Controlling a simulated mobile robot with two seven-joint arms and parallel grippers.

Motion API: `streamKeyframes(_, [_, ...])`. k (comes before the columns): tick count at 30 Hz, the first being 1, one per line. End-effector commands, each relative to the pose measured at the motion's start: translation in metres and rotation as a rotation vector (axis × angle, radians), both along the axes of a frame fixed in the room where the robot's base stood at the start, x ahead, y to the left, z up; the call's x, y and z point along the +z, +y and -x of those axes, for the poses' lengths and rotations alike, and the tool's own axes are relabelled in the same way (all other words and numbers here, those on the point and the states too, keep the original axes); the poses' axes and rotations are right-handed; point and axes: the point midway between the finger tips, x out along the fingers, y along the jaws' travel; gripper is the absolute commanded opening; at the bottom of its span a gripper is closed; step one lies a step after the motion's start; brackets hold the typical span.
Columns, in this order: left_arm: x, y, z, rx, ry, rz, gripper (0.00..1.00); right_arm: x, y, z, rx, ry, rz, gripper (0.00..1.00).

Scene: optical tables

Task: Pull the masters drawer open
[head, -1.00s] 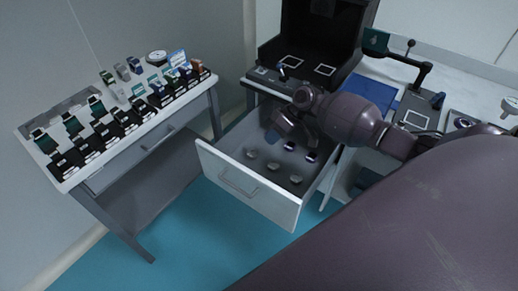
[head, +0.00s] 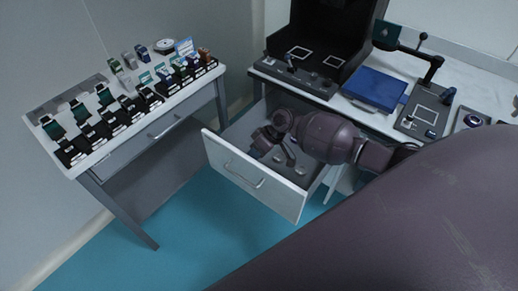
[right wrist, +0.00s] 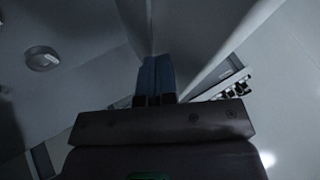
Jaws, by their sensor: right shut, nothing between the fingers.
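A white-fronted drawer (head: 225,165) with a bar handle (head: 245,175) stands pulled out below the bench at the centre of the head view. No label naming it can be read. Several small round pieces (head: 302,170) lie inside, partly hidden by my right arm. My right gripper (head: 258,149) is over the drawer's inside, behind the front panel and away from the handle. In the right wrist view its blue fingers (right wrist: 157,78) are together and empty, near grey walls that meet in a corner. A round piece (right wrist: 42,58) shows there at the left. My left gripper is not in view.
A side table (head: 190,97) at the left holds rows of small dark mounts and has its own shut drawer (head: 150,140). The bench carries a black box (head: 315,35), a blue case (head: 375,88) and a jointed stand (head: 432,70). The blue floor in front is clear.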

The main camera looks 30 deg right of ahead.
Motion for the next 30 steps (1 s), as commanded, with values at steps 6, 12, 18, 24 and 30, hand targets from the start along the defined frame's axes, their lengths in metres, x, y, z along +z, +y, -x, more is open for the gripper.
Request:
streamKeyframes(6, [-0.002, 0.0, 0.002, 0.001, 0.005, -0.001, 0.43, -0.001, 0.001, 0.001, -0.001, 0.001, 0.0, 0.0])
streamKeyframes(12, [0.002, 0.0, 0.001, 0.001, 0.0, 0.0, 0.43, 0.001, 0.005, 0.002, 0.001, -0.001, 0.0, 0.0])
streamKeyframes(18, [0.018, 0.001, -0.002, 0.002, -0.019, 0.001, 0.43, 0.004, 0.036, 0.012, 0.004, -0.003, -0.004, 0.0])
streamKeyframes(24, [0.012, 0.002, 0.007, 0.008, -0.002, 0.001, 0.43, 0.0, 0.05, 0.018, 0.0, -0.001, 0.0, 0.0])
streamKeyframes(30, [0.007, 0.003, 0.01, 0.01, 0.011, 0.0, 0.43, -0.001, 0.049, 0.018, 0.0, 0.0, 0.0, 0.0])
